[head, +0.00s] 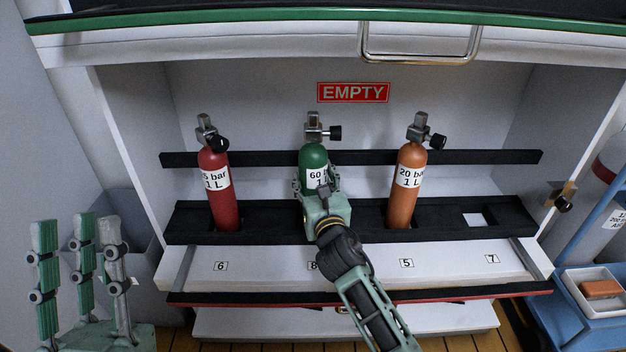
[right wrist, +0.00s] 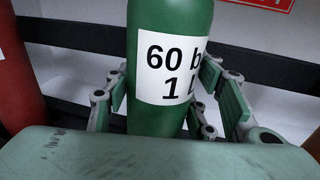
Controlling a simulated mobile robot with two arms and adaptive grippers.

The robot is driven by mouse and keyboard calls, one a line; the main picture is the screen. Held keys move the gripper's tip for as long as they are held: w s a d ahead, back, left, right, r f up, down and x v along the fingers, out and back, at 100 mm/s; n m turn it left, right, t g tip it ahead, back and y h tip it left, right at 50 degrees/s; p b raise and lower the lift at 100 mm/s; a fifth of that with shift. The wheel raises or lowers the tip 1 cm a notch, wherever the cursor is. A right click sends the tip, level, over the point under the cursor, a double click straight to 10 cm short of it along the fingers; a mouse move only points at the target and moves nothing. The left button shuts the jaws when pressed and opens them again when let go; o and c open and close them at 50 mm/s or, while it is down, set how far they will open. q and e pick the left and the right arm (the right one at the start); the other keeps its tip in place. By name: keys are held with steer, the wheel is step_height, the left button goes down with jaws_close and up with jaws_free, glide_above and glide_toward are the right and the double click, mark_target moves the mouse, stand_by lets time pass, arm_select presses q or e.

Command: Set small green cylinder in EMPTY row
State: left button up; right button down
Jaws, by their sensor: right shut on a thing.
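The small green cylinder (head: 313,158), labelled 60 bar 1 L, stands upright in the middle of the rack under the red EMPTY sign (head: 353,92). My right gripper (head: 322,190) is shut on it from the front, its fingers on both sides of the body in the right wrist view (right wrist: 165,95). The gripper hides the cylinder's base, so I cannot tell whether it is seated in its slot. The black EMPTY row rack (head: 270,216) carries number tags 6, 8, 5 and 7 below. My left gripper (head: 80,255) is open and empty at the lower left.
A red cylinder (head: 214,190) stands left of the green one, an orange cylinder (head: 404,195) right of it. The square slot (head: 475,219) above tag 7 is free. A metal handle (head: 420,58) hangs above. A blue cart (head: 575,290) stands at right.

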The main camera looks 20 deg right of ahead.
steer(key=c, duration=1.2)
jaws_free()
steer(key=o, duration=0.3)
steer(key=shift+s+r, duration=0.1)
steer(key=shift+r, duration=0.05)
steer(key=shift+o, duration=0.7)
